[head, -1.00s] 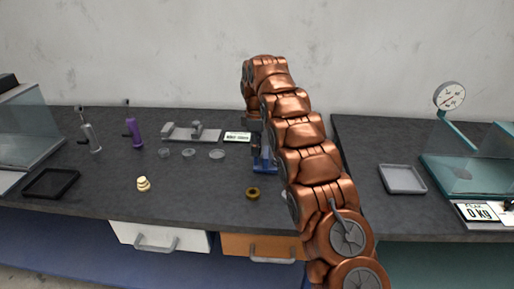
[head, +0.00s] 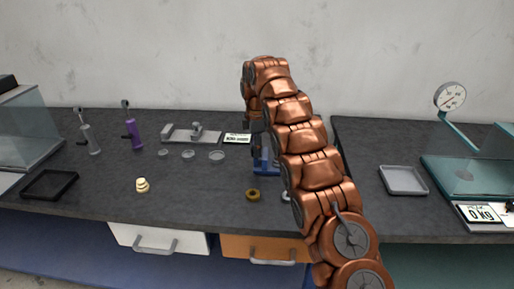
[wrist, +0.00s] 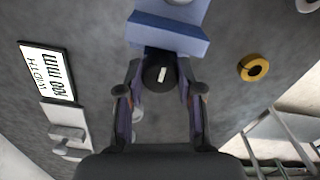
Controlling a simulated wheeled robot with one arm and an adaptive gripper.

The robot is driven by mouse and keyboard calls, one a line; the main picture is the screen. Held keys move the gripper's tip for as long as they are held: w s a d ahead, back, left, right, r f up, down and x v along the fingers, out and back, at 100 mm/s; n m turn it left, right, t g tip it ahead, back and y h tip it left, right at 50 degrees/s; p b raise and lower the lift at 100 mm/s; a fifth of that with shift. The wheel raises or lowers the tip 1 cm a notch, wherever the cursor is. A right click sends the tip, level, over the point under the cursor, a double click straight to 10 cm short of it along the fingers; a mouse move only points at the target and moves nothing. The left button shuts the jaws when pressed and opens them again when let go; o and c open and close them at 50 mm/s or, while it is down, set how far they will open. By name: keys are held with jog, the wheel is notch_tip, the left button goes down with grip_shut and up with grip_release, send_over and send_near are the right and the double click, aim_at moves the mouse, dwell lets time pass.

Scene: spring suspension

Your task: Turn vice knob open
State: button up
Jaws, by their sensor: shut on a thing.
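A blue vice (head: 266,170) stands on the dark bench, mostly hidden behind my copper arm in the head view. In the wrist view the blue vice body (wrist: 168,35) is at the top. A round dark knob (wrist: 154,80) with a white mark sits just below it. My gripper (wrist: 160,82) has one finger on each side of the knob and is shut on it. In the head view my gripper (head: 257,140) is a dark shape at the vice, partly covered by the arm. The knob cannot be made out there.
A width sign (head: 238,138) and a grey measuring device (head: 192,133) are left of the vice. A brass ring (head: 253,195) lies in front. Several small discs, a cream stack (head: 142,185) and a grey tray (head: 403,180) are farther off.

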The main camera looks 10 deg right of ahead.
jog(key=shift+a, duration=0.1)
jog(key=o, duration=1.2)
jog(key=shift+c, duration=0.2)
